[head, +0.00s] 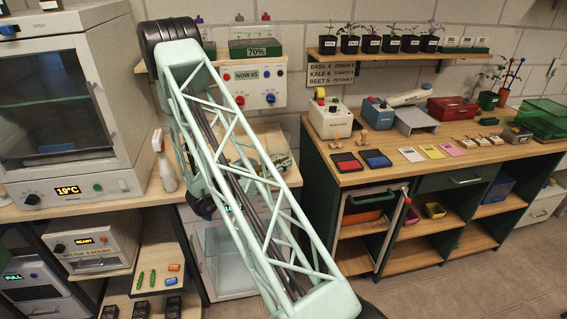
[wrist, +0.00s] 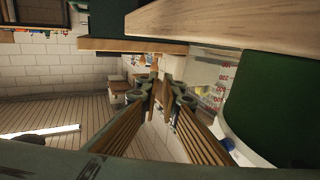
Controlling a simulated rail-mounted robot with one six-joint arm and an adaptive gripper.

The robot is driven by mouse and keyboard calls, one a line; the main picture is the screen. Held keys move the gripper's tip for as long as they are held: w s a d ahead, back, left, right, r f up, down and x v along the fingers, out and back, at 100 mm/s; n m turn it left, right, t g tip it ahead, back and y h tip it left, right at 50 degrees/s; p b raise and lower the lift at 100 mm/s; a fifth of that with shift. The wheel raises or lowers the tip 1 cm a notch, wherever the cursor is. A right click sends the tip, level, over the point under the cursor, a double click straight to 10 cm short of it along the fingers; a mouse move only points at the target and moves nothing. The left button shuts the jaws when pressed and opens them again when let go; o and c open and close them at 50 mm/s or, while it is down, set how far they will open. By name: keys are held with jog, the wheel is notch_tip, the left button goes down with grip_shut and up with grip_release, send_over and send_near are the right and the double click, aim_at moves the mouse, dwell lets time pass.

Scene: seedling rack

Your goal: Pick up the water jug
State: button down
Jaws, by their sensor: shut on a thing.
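The water jug (wrist: 213,74) shows in the wrist view as a clear wall with red measuring marks, just right of my fingers. My gripper (wrist: 164,92) is in the middle of the wrist view, its two ribbed fingers closing in on the jug's side. It is shut on the jug; the exact part between the fingertips is hard to make out. The jug is only partly visible, and I cannot make out it or my gripper in the head view.
A large green surface with a white edge (wrist: 285,105) is close at the right of the wrist view, with a wooden board (wrist: 240,25) above it. In the head view, a spray bottle (head: 164,165) stands beside the glass-fronted cabinet (head: 50,95). The workbench (head: 450,150) is at right.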

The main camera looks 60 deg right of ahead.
jog(key=shift+r, duration=0.25)
notch_tip(320, 180, up, 9)
jog(key=p, duration=0.1)
jog(key=shift+p, duration=0.4)
dwell(0.8)
jog(key=shift+r, duration=0.2)
jog(key=shift+r, duration=0.1)
dwell(0.7)
